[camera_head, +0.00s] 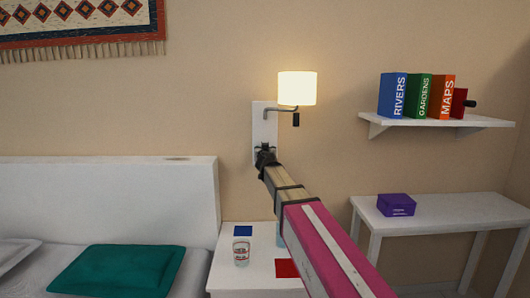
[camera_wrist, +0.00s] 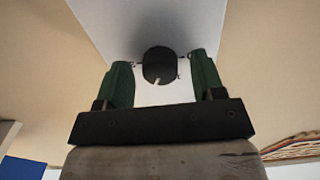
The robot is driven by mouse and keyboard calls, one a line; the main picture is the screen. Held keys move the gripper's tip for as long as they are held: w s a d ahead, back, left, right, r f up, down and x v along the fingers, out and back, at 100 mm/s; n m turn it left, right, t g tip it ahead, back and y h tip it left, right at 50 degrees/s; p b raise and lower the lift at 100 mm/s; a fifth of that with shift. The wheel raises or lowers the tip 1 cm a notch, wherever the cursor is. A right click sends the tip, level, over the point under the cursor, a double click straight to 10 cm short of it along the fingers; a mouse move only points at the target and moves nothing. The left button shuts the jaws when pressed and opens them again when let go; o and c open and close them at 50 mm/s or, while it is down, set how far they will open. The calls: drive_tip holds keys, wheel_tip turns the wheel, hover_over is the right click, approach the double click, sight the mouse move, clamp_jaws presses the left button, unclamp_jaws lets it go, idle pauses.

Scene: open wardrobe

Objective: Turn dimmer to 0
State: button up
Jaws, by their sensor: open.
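The dimmer is a round black knob (camera_wrist: 158,62) with a short pale mark pointing to its lower edge, on a white wall plate (camera_head: 264,121). My gripper (camera_wrist: 160,64) is open, with one green finger on each side of the knob in the wrist view. Gaps show between the knob and both fingers. In the head view my gripper (camera_head: 265,154) is at the lower end of the plate and hides the knob. The lamp (camera_head: 297,88) on the plate's bracket is lit.
A white nightstand (camera_head: 223,268) below holds a glass (camera_head: 241,252), a blue square and a red square. A bed with a white headboard (camera_head: 110,190) is at left. At right are a shelf (camera_head: 430,121) of books and a white table (camera_head: 450,212) with a purple box (camera_head: 396,205).

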drive_tip(key=c, duration=0.9)
drive_tip(key=shift+n, duration=0.3)
drive_tip(key=shift+d+r+n, duration=0.1)
drive_tip(key=shift+r+n, duration=0.05)
drive_tip(key=shift+n, duration=11.45)
